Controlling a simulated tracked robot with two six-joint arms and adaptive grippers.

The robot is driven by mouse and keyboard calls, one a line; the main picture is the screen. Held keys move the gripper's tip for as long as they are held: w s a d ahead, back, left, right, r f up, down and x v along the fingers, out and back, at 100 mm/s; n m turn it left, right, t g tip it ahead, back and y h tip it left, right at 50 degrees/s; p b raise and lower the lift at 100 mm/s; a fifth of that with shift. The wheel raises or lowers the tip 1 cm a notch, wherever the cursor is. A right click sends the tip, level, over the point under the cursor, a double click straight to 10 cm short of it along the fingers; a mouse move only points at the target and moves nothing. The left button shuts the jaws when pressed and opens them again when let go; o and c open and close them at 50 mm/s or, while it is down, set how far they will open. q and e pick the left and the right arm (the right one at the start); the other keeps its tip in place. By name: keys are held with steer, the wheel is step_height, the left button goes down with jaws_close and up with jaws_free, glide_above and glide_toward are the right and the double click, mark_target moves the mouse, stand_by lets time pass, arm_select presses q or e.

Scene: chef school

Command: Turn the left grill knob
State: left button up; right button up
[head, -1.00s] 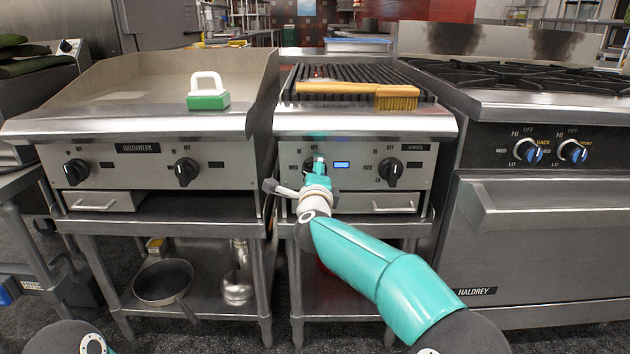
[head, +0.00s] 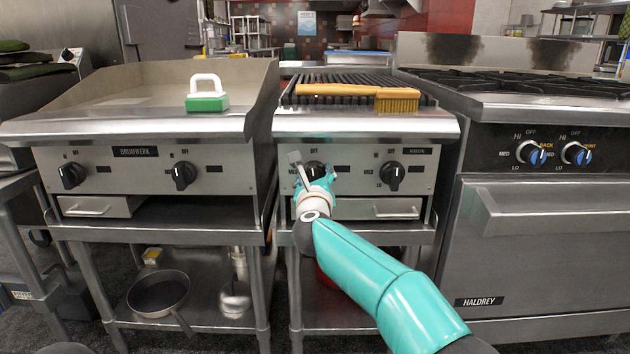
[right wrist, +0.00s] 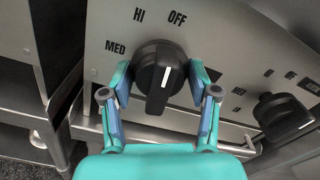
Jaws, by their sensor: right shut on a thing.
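The left grill knob (head: 315,170) is black and sits on the steel front panel below the grill grate. In the right wrist view the knob (right wrist: 158,75) has a raised ridge with a white mark, running roughly up and down the picture. HI, OFF and MED are printed around its upper side. My right gripper (head: 316,183) is at the knob, partly hiding it in the head view. In the right wrist view its fingers (right wrist: 160,88) are on either side of the knob, shut on it. My left gripper is not in view.
The right grill knob (head: 392,176) is to the right on the same panel. A griddle with two knobs (head: 184,175) stands left, a range (head: 545,200) right. A wooden brush (head: 397,100) lies on the grate. A green scraper with a white handle (head: 207,103) rests on the griddle.

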steer(key=shift+f+m, duration=0.45)
steer(key=shift+m, duration=0.45)
steer(key=o, duration=0.9)
steer(key=shift+w, duration=0.1)
steer(key=shift+c, duration=0.2)
steer(key=shift+r, duration=0.25)
steer(key=s, duration=1.2)
steer(key=shift+f, duration=0.1)
